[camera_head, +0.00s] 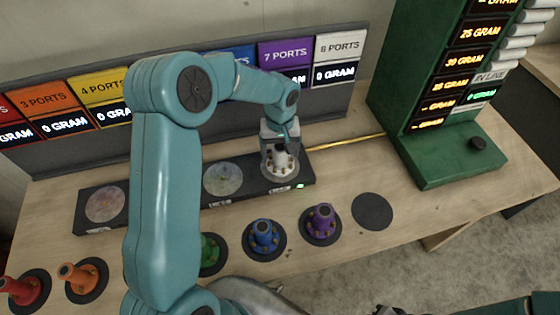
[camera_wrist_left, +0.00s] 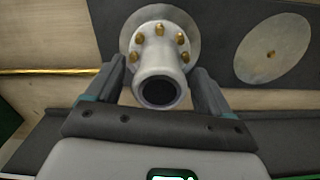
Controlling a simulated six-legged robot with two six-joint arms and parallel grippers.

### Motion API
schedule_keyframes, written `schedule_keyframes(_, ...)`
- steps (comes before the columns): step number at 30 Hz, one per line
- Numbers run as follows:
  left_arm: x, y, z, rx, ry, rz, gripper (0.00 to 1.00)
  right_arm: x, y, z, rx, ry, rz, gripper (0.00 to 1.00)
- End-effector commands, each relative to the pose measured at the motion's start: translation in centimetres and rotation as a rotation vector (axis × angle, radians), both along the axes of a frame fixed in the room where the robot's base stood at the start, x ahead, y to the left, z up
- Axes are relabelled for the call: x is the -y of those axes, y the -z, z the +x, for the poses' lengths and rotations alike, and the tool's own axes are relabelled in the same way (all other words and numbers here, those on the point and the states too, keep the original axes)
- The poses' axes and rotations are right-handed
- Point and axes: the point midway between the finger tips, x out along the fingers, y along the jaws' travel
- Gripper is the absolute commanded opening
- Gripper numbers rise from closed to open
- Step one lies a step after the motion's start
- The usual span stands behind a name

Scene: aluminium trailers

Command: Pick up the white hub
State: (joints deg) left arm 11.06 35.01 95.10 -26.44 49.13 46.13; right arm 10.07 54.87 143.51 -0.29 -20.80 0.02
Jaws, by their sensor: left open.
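The white hub (camera_head: 281,162) stands upright on the right-hand disc of the dark scale strip (camera_head: 250,180). It has a round flange with gold bolts and a hollow neck. My left gripper (camera_head: 280,150) is above it, pointing down, with its fingers on either side of the neck. In the left wrist view the hub (camera_wrist_left: 160,60) sits between the two open fingers (camera_wrist_left: 160,85), with a gap visible on each side. My right gripper does not show.
Blue (camera_head: 264,236), purple (camera_head: 321,220), green (camera_head: 209,252), orange (camera_head: 78,275) and red (camera_head: 25,289) hubs stand on dark pads in front. An empty dark pad (camera_head: 372,211) lies at right. A green display cabinet (camera_head: 440,150) stands at right; a label panel (camera_head: 335,95) runs behind.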

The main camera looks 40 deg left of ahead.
Motion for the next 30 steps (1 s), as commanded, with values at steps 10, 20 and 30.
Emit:
schedule_keyframes(10, 0.0, 0.7, 0.0, 0.002, 0.0, 0.001, 0.56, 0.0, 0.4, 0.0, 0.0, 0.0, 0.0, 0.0)
schedule_keyframes(20, 0.0, 0.6, 0.1, 0.004, 0.0, 0.0, 0.0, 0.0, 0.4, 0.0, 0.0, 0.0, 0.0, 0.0)
schedule_keyframes(30, 0.0, -1.1, 0.1, 0.005, -0.001, 0.0, 0.0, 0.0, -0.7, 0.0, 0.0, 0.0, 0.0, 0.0)
